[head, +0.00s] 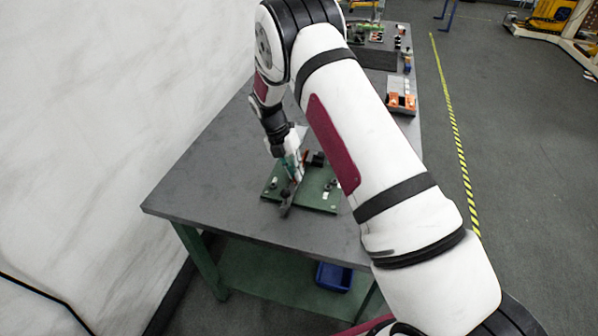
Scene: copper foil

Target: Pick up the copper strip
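My gripper (292,176) points down over a green plate (318,204) near the front of the grey table. It is small and partly merged with the parts behind it, so I cannot tell whether its fingers are open, shut or holding anything. Small dark parts stand on the plate around the gripper. I cannot make out the copper strip in the head view; the gripper and my arm cover part of the plate and table.
The grey table (200,185) has bare room left of the plate. A white-and-orange device (401,97) stands by its right edge, with several small items farther back. A blue bin (334,276) sits on the green lower shelf (262,275). A white wall (110,90) runs along the left.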

